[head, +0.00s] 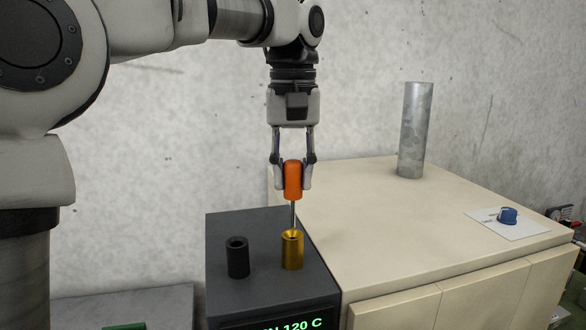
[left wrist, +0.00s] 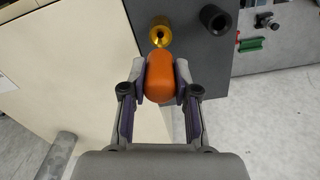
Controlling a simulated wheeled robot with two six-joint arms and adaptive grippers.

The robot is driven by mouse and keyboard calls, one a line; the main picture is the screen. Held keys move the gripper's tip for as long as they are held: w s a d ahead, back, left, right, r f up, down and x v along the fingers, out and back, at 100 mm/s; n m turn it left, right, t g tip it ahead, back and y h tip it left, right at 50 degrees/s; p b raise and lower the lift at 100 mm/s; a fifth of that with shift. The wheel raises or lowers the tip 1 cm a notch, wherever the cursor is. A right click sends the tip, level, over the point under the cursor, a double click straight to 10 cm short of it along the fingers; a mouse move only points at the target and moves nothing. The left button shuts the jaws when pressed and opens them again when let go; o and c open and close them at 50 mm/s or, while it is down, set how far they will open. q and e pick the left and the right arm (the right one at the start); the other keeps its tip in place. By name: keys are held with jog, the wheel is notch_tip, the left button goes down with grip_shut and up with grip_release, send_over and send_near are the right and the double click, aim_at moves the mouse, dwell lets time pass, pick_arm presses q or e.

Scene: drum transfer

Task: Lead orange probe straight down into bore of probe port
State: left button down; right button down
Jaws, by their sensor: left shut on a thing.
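My left gripper (head: 292,178) is shut on the orange handle of the probe (head: 293,181) and points straight down. The probe looks upright, with its thin metal shaft below the handle. The shaft's lower end meets the funnel mouth of the gold probe port (head: 292,252); I cannot tell how far it is in the bore. In the left wrist view the orange handle (left wrist: 159,78) sits between the fingers and hides the shaft. The gold port (left wrist: 160,32) shows just beyond it. My right gripper is not in view.
The port stands on a dark box (head: 265,295) with a green display. A black hollow cylinder (head: 237,257) stands left of the port. A beige cabinet (head: 400,225) to the right bears a grey metal tube (head: 414,130) and a blue knob (head: 508,215) on a white card.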

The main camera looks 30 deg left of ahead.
aim_at(293, 209)
pick_arm(q)
jog(key=shift+b, duration=0.4)
dwell(0.8)
jog(key=shift+f+b, duration=3.2)
dwell(0.8)
jog(key=shift+c, duration=1.2)
grip_release()
notch_tip(293, 209, up, 8)
jog(key=p, duration=0.7)
jog(key=shift+s+f+p, duration=0.1)
jog(key=shift+f+p, duration=0.1)
jog(key=shift+p, duration=0.15)
jog(key=shift+f, duration=0.1)
